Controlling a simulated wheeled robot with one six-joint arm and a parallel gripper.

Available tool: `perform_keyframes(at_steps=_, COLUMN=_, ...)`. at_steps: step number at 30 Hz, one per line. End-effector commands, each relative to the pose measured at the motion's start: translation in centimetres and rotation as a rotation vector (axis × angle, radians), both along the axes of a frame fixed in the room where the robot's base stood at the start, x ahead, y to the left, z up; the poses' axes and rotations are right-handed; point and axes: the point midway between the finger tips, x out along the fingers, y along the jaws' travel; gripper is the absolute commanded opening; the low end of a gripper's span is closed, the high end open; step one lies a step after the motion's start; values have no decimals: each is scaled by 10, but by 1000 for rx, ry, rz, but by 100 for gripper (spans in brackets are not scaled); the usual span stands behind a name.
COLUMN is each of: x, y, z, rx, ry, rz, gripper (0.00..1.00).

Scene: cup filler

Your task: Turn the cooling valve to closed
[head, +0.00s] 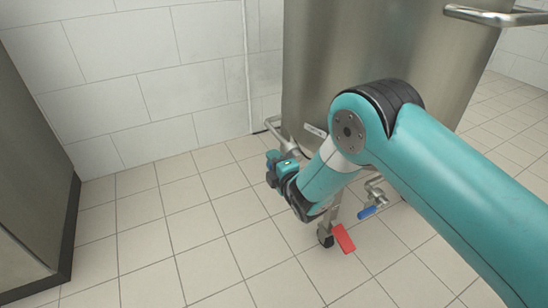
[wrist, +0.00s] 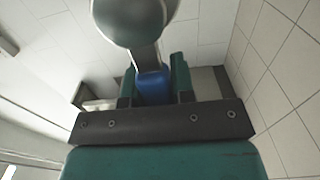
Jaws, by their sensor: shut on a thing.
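In the wrist view, my gripper (wrist: 155,85) has its two teal fingers on either side of a blue valve handle (wrist: 153,88) and is shut on it. A metal stem runs from the handle to a rounded metal pipe part (wrist: 140,22) at the top. In the head view, my gripper (head: 274,170) is low beside the steel machine, at a metal pipe (head: 274,126) on its left side. My gripper and wrist hide the handle there. I cannot read any marking that shows whether this valve is open or closed.
A steel machine (head: 330,60) stands behind my arm. A second valve with a blue handle (head: 367,212) is at its lower right, near a red pedal (head: 344,238) and a caster. A grey cabinet (head: 30,180) stands at left. The tiled floor between is clear.

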Motion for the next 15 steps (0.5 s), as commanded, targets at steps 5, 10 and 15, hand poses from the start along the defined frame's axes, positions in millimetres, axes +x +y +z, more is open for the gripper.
perform_keyframes(at_steps=5, x=-2, y=5, z=1, rx=-5, ry=-10, rz=9, gripper=0)
perform_keyframes(at_steps=10, x=-2, y=5, z=1, rx=-6, ry=-9, rz=8, gripper=0)
perform_keyframes(at_steps=15, x=-2, y=4, z=0, rx=-6, ry=-7, rz=6, gripper=46)
